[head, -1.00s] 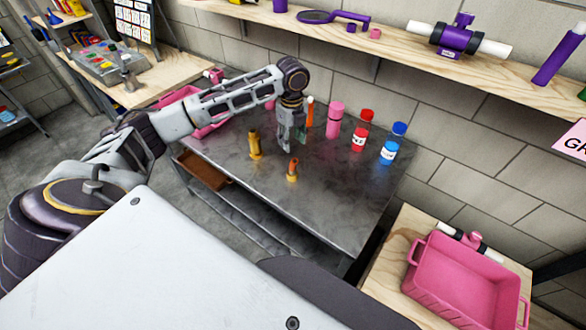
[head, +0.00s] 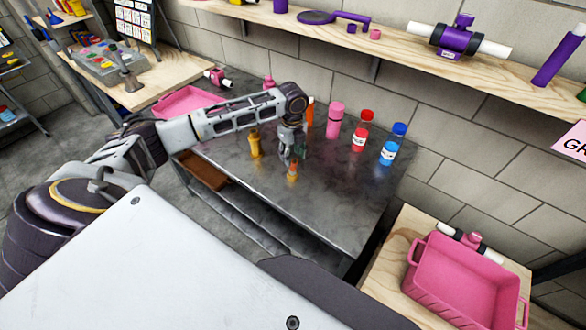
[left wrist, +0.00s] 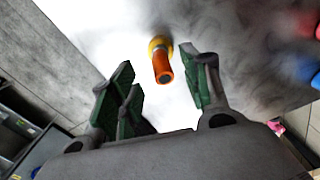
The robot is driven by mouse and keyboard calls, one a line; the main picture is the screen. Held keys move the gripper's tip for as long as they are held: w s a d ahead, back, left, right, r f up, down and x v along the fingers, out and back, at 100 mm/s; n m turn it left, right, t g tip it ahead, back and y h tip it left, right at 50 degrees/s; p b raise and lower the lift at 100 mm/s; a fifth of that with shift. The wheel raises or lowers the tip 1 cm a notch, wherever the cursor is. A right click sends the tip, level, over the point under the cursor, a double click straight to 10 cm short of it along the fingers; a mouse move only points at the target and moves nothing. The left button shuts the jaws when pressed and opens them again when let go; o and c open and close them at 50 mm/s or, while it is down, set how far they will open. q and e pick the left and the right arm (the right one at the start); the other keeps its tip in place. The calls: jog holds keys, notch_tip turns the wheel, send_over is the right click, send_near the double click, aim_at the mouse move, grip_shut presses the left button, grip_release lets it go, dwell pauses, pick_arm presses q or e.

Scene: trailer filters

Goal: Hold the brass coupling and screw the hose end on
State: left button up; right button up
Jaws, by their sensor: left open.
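A small upright piece with an orange top and a yellow, brass-like base (head: 293,171) stands on the grey metal table (head: 330,205). My left gripper (head: 289,158) is just above and behind it, pointing down and partly overlapping it in the head view. In the left wrist view the piece (left wrist: 162,65) shows between and just beyond the spread green-padded fingers (left wrist: 156,58), and nothing is held. A second, yellow piece (head: 255,144) stands to the left. I cannot tell for certain which is the coupling and which the hose end. My right gripper is not in view.
A tall orange item (head: 310,112), a pink bottle (head: 334,122), a red-capped bottle (head: 361,138) and a blue-capped bottle (head: 392,151) stand behind. A pink tray (head: 185,101) lies at the far left. The table's front right is clear.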

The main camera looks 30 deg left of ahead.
aim_at(293, 166)
pick_arm(q)
jog(key=shift+f, duration=0.85)
jog(key=shift+f+p, duration=0.4)
jog(key=shift+f, duration=2.2)
grip_shut()
